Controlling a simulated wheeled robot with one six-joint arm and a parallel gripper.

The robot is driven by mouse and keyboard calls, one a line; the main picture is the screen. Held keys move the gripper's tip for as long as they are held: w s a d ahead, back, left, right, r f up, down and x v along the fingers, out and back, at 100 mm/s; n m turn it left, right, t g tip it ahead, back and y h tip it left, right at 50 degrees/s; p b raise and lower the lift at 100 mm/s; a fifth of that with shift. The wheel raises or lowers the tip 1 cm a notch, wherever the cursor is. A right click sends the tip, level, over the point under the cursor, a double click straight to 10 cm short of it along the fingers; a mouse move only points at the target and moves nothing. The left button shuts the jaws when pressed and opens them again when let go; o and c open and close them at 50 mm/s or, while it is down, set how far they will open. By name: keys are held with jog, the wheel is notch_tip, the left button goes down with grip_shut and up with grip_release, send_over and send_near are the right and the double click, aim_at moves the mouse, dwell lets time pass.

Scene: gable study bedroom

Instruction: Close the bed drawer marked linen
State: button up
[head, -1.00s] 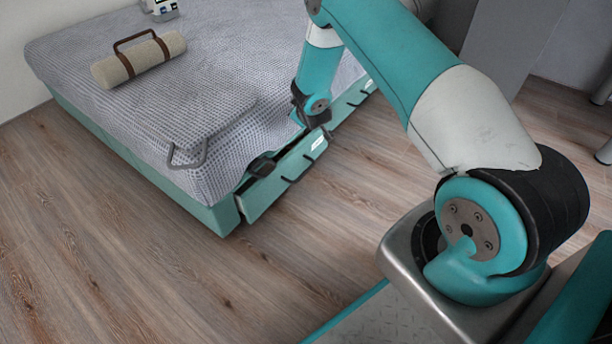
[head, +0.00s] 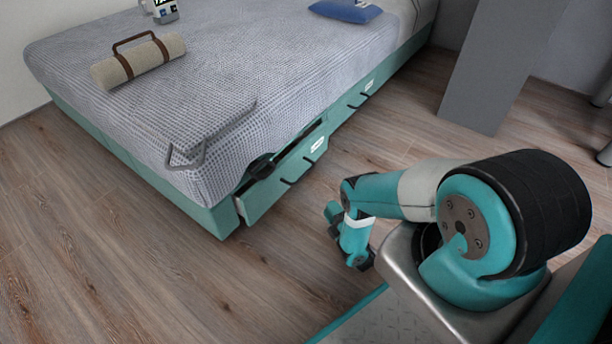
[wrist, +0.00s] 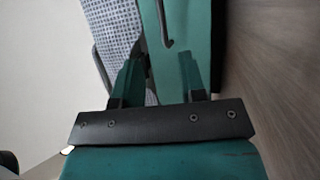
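The near bed drawer (head: 272,190) sticks out from the teal bed base, with a gap along its top. It has dark handles and a small white label (head: 318,144); the label is too small to read. A second drawer front (head: 350,102) farther along the bed also has a white label (head: 369,86) and looks flush. My gripper (head: 340,232) hangs low near my base, apart from the drawers. In the wrist view its two fingers (wrist: 160,72) are spread with nothing held. A teal panel with a dark handle (wrist: 166,38) shows beyond them.
A dark object (head: 262,166) sits at the near drawer's top edge. The bed (head: 210,100) carries a rolled blanket (head: 138,62), a blue cushion (head: 345,11) and a grey rail (head: 205,150). A grey panel (head: 495,70) stands at right. Floor before the drawers is clear.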

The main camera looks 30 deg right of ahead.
aim_at(306, 173)
jog(key=shift+w+d+r+b, duration=0.15)
jog(key=shift+w+r+b, duration=0.35)
jog(key=shift+w+b, duration=1.6)
jog(key=shift+w+d+r+b, duration=0.1)
jog(key=shift+w+r+b, duration=0.65)
jog(key=shift+w, duration=2.45)
jog(key=shift+w+d+r+b, duration=0.2)
jog(key=shift+w+b, duration=1.6)
jog(key=shift+w, duration=0.85)
grip_shut()
